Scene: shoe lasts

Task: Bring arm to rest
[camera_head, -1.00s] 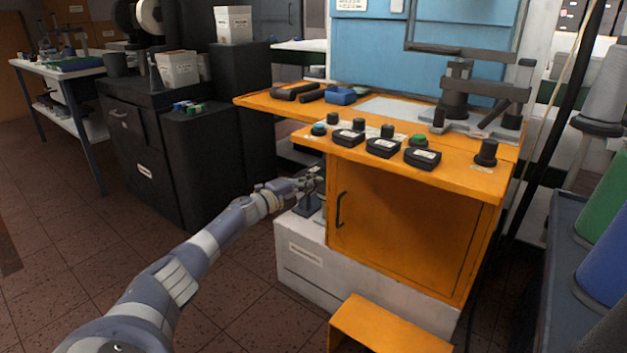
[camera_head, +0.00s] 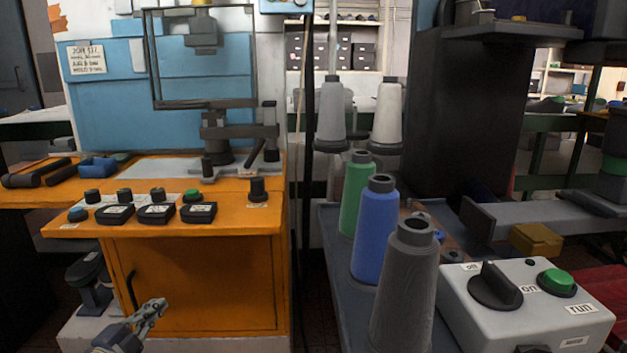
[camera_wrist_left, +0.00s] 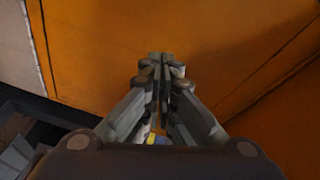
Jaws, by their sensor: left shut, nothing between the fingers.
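My left gripper (camera_head: 155,308) is at the lower left of the head view, in front of the door of the orange cabinet (camera_head: 200,275). In the left wrist view the fingers of my left gripper (camera_wrist_left: 160,62) are together with nothing between them. The orange cabinet surface (camera_wrist_left: 230,45) fills most of the view beyond the fingertips. I cannot tell whether the fingertips touch it. My right gripper is not in view.
Above my left gripper is the orange worktop with black control boxes (camera_head: 156,213). A dark table to the right bears green, blue (camera_head: 375,235) and grey thread cones (camera_head: 405,290). A grey control box (camera_head: 530,310) with a green button stands at the lower right.

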